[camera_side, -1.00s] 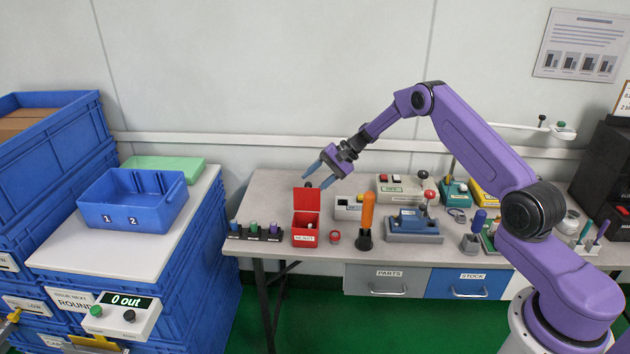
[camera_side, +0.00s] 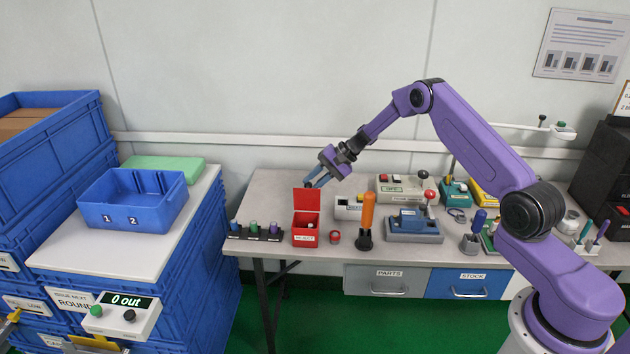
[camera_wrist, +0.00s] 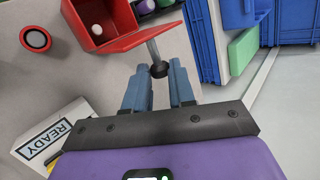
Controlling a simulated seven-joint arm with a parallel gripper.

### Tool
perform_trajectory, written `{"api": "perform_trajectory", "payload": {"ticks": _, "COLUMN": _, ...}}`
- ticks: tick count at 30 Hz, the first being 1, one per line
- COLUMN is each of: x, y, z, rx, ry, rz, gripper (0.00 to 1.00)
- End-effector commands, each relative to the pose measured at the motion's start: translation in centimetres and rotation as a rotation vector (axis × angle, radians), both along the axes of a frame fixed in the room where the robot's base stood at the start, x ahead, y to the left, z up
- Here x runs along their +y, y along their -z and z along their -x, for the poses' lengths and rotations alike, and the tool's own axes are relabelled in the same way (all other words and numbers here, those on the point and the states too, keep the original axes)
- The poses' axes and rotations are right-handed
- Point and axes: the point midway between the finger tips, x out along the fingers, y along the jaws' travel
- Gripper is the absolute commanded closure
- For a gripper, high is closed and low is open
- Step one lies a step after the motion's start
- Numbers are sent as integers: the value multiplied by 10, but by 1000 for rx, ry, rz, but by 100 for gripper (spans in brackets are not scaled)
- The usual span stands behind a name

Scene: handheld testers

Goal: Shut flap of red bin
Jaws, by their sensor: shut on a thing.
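The red bin (camera_side: 305,239), labelled REJECT, stands on the bench with its red flap (camera_side: 306,200) upright at the back. A white object lies in the bin. In the wrist view, the flap (camera_wrist: 124,43) is at the top left, and a grey stem runs from it to a black knob (camera_wrist: 159,70). My gripper (camera_side: 313,183) is at the flap's top edge. In the wrist view, the fingers of my gripper (camera_wrist: 157,80) are on both sides of the knob, shut on it.
A rack of several coloured plugs (camera_side: 256,232) stands left of the bin. The wall is close behind the bench.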

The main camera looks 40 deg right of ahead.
Motion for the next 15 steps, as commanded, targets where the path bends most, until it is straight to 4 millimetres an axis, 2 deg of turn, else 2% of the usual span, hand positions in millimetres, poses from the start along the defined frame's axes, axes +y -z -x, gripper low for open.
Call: {"api": "perform_trajectory", "payload": {"ticks": 15, "x": 17, "y": -10, "z": 17, "rx": -188, "ry": 3, "rz": 191, "gripper": 100}}
